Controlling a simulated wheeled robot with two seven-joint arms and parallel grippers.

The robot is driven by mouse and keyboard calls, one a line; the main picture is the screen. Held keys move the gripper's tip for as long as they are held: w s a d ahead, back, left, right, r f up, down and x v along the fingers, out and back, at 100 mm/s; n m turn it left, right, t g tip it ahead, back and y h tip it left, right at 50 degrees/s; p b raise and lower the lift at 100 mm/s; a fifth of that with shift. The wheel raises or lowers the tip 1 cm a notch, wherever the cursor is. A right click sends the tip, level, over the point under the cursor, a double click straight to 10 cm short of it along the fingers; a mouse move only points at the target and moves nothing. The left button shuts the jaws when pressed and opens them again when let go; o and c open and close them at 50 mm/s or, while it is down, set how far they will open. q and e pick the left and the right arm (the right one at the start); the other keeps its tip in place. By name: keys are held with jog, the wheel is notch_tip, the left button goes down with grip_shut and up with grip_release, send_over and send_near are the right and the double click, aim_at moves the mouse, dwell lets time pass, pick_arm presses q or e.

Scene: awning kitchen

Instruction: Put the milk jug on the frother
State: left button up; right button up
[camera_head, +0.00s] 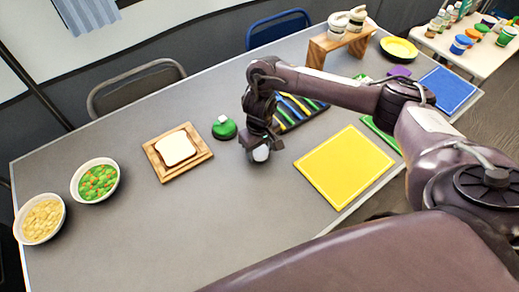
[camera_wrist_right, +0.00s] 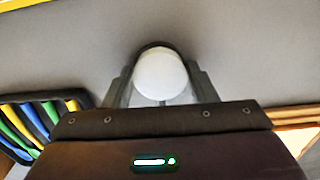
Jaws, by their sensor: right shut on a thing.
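My right gripper (camera_head: 260,143) is above the grey table, left of the yellow board. It is shut on a small white round thing (camera_head: 261,153). In the right wrist view, this white round thing (camera_wrist_right: 160,75) has a dark curved edge and sits between the two fingers (camera_wrist_right: 161,92). It may be the milk jug, but its full shape is hidden. I cannot tell whether it touches the table. I cannot make out a frother for certain. My left gripper is not in view.
A green bottle (camera_head: 224,128) with a pale cap stands just left of the gripper. Near it are bread on a wooden board (camera_head: 162,173), a dark tray of colourful utensils (camera_head: 288,124) and a yellow board (camera_head: 345,166). Two bowls stand far left. The front middle table is clear.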

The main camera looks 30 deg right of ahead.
jog(key=o, duration=1.1)
jog(key=shift+f, duration=0.15)
